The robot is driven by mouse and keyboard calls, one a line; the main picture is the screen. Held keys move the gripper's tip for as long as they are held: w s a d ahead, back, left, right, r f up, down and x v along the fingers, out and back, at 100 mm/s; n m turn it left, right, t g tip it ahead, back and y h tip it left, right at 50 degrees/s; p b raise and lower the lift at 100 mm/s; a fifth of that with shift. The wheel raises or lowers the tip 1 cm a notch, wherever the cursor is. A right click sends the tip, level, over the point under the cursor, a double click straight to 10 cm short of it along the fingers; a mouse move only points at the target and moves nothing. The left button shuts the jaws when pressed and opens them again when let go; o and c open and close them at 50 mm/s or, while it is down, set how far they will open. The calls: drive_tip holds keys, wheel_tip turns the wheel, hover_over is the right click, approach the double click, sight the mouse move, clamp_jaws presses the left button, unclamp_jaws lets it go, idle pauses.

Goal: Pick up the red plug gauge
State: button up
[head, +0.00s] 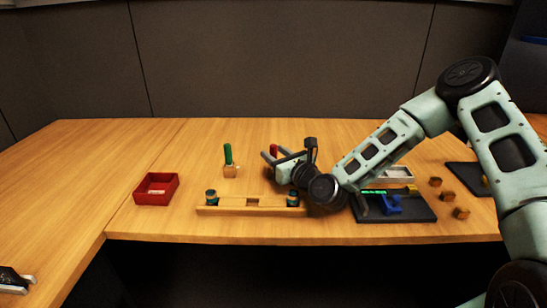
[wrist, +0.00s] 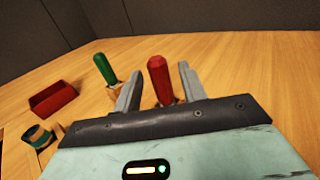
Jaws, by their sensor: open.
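The red plug gauge (wrist: 160,78) stands upright in the wrist view, between my gripper's two fingers with a gap on each side. Its lower end is hidden behind the edge of my gripper's body. In the head view only its red top (head: 274,151) shows, next to my gripper (head: 267,161). My gripper is open and low over the table; its fingers also show in the wrist view (wrist: 158,88).
A green-handled gauge (head: 228,155) stands in a wooden block (head: 231,171) to the left. A red tray (head: 156,202) is farther left. A wooden rail (head: 240,211) with dark round pieces lies in front. A dark board (head: 410,213) with a blue fixture is at right.

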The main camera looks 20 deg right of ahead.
drive_tip(key=shift+w+a, duration=0.15)
drive_tip(key=shift+w, duration=0.45)
clamp_jaws()
drive_tip(key=shift+r, duration=0.1)
